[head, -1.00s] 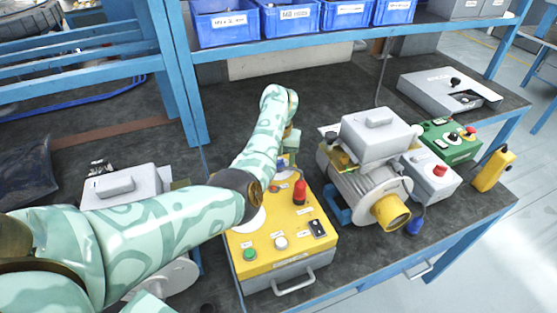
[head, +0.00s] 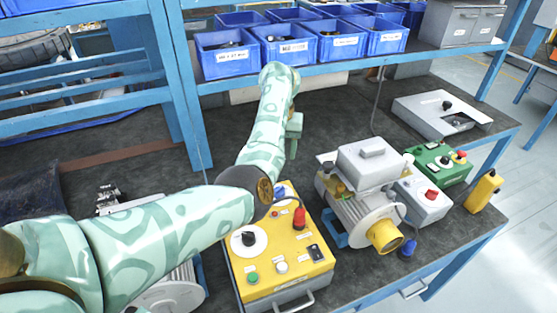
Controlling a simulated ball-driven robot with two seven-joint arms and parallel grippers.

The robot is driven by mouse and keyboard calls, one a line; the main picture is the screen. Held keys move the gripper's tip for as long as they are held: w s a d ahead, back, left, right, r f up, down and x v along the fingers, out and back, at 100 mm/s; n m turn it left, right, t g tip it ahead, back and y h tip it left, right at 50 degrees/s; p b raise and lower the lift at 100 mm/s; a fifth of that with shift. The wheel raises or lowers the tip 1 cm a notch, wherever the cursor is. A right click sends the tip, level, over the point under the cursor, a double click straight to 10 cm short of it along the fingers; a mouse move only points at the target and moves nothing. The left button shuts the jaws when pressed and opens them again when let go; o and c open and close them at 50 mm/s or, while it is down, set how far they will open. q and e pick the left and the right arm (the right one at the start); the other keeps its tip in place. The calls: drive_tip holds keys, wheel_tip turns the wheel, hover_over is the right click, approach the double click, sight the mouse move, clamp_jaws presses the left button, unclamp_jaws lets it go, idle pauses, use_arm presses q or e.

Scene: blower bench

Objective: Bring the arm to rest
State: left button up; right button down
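My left arm comes in from the left and reaches across the bench, its elbow above the yellow control box (head: 262,265). The forearm rises away from me to a bent wrist. My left gripper (head: 292,150) hangs below that wrist, over the dark bench top behind the yellow box. It is small and partly hidden by the forearm, so I cannot tell whether its fingers are apart. I see nothing hanging from it. My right gripper is not in view.
The blower (head: 368,205) stands right of the yellow box. A green control box (head: 435,168), a grey box with a red button (head: 424,203) and a yellow pendant (head: 482,192) are farther right. Blue bins (head: 285,48) line the shelf above. Bare bench lies behind the blower.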

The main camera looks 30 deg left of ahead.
use_arm(q)
drive_tip(key=shift+r, duration=0.6)
drive_tip(key=shift+r, duration=0.1)
